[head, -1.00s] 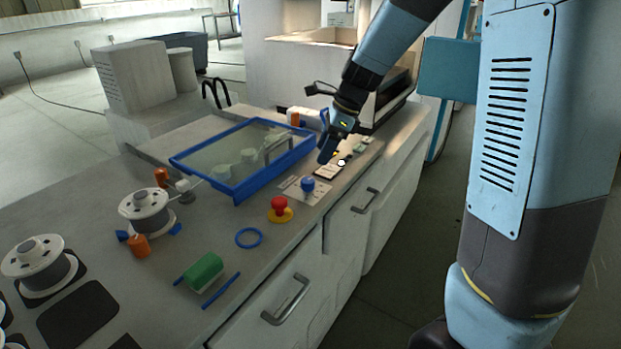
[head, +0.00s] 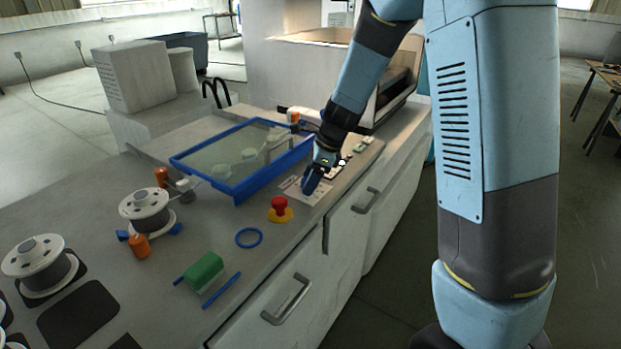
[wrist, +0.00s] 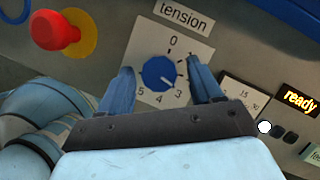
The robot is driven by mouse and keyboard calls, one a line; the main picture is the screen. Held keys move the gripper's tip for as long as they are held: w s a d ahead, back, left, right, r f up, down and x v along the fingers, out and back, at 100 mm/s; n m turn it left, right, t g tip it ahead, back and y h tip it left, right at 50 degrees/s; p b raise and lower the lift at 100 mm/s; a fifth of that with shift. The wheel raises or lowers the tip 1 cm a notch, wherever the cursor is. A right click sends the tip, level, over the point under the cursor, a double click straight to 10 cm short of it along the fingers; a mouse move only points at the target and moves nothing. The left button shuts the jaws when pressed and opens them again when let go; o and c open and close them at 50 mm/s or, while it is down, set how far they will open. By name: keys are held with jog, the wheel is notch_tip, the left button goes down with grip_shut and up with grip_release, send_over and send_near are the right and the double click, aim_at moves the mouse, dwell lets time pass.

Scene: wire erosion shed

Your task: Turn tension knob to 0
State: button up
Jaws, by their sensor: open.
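The blue tension knob (wrist: 158,72) sits on a white dial plate (wrist: 148,48) in the wrist view. The plate has the word "tension" above it and numbers from 0 at the top round to 5 at lower left. The knob's white mark points to the lower right, about toward 3. My gripper (wrist: 161,69) is open, one blue finger on each side of the knob, with gaps visible between. The right finger covers the area near 2. In the head view my gripper (head: 311,186) is over the dial and hides the knob.
A red stop button (wrist: 55,31) on a yellow base is left of the dial. A "ready" display (wrist: 299,100) and small buttons are at right. A blue ring (head: 249,238) and green block (head: 205,268) lie nearer.

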jog(key=shift+c, duration=0.5)
jog(key=c, duration=1)
jog(key=shift+o, duration=0.2)
jog(key=n+g, duration=0.1)
jog(key=n, duration=0.1)
jog(key=n+g, duration=0.1)
jog(key=n, duration=0.2)
jog(key=shift+w+a+n, duration=0.1)
jog(key=shift+w+n, duration=0.1)
jog(key=shift+n, duration=0.1)
jog(key=n, duration=0.2)
jog(key=n+g+h, duration=0.1)
jog(key=n, duration=0.1)
jog(key=shift+w+a+n+g+h, duration=0.1)
jog(key=shift+n+g+h, duration=0.2)
jog(key=n+h, duration=0.1)
jog(key=n, duration=0.1)
jog(key=n+g, duration=0.1)
jog(key=n, duration=0.2)
jog(key=shift+w+a+h, duration=0.1)
jog(key=shift+h, duration=0.3)
jog(key=n, duration=0.2)
jog(key=n+h, duration=0.1)
jog(key=n, duration=0.2)
jog(key=shift+a+h, duration=0.1)
jog(key=shift+h, duration=0.2)
